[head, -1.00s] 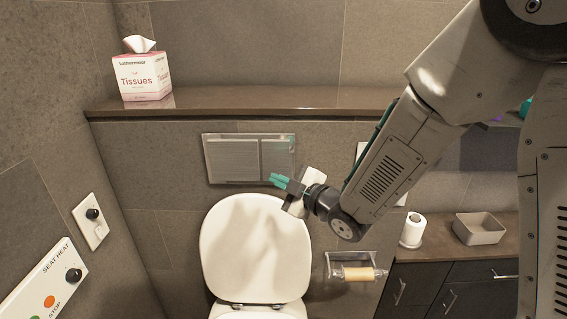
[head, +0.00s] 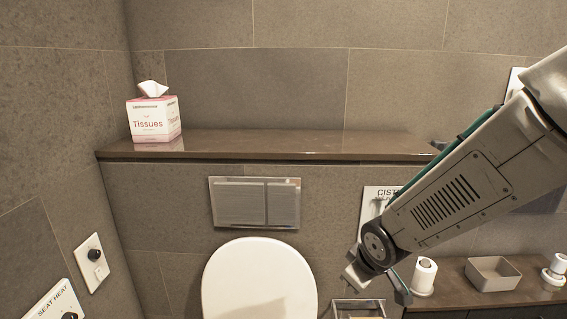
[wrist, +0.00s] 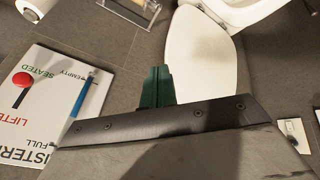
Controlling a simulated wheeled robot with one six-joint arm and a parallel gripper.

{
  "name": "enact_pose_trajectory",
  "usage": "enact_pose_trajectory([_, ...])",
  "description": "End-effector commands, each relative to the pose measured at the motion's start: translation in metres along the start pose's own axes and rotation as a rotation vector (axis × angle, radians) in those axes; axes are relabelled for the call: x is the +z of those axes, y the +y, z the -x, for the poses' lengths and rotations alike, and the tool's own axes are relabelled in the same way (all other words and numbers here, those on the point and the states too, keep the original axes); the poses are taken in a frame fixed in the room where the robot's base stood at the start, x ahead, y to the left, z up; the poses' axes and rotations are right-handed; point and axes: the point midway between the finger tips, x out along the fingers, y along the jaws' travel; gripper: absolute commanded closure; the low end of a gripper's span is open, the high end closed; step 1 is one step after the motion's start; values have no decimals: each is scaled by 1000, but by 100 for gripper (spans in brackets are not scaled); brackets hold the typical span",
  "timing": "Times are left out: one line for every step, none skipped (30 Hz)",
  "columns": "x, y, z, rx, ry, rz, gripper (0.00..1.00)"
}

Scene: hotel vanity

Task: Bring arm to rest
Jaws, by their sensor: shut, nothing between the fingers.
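My gripper (wrist: 155,88) shows in the wrist view as two green fingers pressed together, with nothing between them. It hangs over the floor and wall area beside the white toilet lid (wrist: 200,50), apart from it. In the head view my arm reaches in from the right, bent at the wrist in front of the wall right of the toilet.
A tissue box (head: 153,118) stands on the ledge (head: 290,145). A flush plate (head: 255,202) is below. Right are a paper roll (head: 424,275) and tray (head: 493,272) on a counter. The cistern panel (wrist: 45,105) has a red knob (wrist: 22,78) and blue pointer (wrist: 83,95).

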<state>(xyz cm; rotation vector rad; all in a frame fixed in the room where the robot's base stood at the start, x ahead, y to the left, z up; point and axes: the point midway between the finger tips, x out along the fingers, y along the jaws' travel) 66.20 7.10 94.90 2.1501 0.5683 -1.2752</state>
Motion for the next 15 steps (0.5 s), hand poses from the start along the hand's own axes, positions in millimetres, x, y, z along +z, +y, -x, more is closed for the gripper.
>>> enact_pose_trajectory([18,4,20,-2,-69,-71,100])
enact_pose_trajectory([30,5,32,-8,-115,-115,100])
enact_pose_trajectory([45,5,48,-15,-174,-175,100])
enact_pose_trajectory([56,4,61,-22,-217,-220,100])
enact_pose_trajectory([67,2,74,-29,-257,-264,100])
enact_pose_trajectory([82,-1,92,-39,-308,-320,100])
enact_pose_trajectory([91,-4,105,-48,-342,-361,100])
enact_pose_trajectory([100,-7,118,-55,-373,-399,100])
enact_pose_trajectory([112,-12,135,-67,-410,-448,100])
enact_pose_trajectory([120,-15,147,-74,-434,-482,100])
enact_pose_trajectory([127,-19,159,-83,-455,-513,100])
enact_pose_trajectory([137,-25,175,-92,-478,-555,100])
enact_pose_trajectory([143,-29,186,-99,-492,-581,100])
enact_pose_trajectory([148,-32,196,-106,-499,-606,100])
enact_pose_trajectory([154,-36,208,-110,-502,-634,100])
